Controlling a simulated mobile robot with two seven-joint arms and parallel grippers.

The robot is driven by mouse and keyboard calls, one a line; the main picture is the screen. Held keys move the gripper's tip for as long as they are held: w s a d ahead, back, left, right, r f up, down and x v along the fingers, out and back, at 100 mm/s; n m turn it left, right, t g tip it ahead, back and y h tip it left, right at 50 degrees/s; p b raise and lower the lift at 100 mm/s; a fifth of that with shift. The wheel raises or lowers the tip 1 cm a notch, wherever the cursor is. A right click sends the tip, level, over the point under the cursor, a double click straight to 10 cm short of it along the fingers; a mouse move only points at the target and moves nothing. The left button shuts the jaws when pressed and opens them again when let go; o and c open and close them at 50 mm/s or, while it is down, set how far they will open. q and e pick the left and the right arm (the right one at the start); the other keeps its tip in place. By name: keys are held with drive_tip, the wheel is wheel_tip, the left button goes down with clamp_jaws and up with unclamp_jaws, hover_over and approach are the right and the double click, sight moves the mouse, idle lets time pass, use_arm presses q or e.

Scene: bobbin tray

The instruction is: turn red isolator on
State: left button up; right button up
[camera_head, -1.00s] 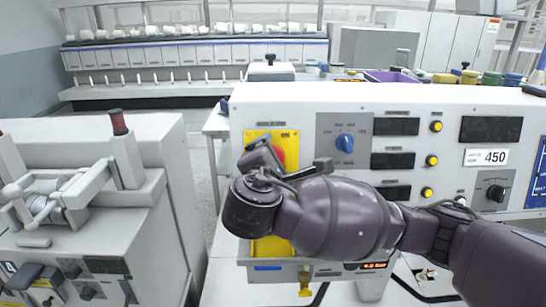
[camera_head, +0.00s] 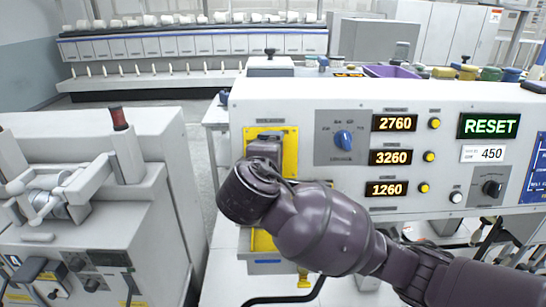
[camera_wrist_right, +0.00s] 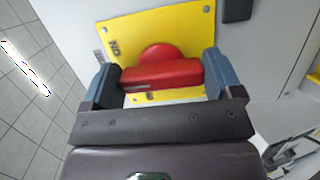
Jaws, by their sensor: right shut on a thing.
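The red isolator is a red bar handle (camera_wrist_right: 165,75) on a round red base (camera_wrist_right: 158,52), mounted on a yellow plate (camera_wrist_right: 185,30). An ON mark shows on the plate at the left in the right wrist view. In the head view the yellow plate (camera_head: 290,152) is on the left part of the white panel, and my right gripper (camera_head: 264,146) and wrist hide the red handle. In the wrist view my right gripper (camera_wrist_right: 163,82) has its blue-grey fingers on both ends of the handle, shut on it. My left gripper is not in view.
The white panel (camera_head: 290,97) has a blue knob (camera_head: 344,140), a black knob (camera_head: 492,188) and yellow buttons. Its displays (camera_head: 394,123) are lit with numbers, and a green RESET display (camera_head: 489,126) is lit. A grey machine (camera_head: 100,215) stands left across a floor gap.

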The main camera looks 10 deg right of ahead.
drive_tip(key=o, duration=0.7)
drive_tip(key=shift+o, duration=0.2)
drive_tip(key=v, duration=1)
drive_tip(key=shift+s, duration=0.35)
drive_tip(key=shift+a, duration=0.15)
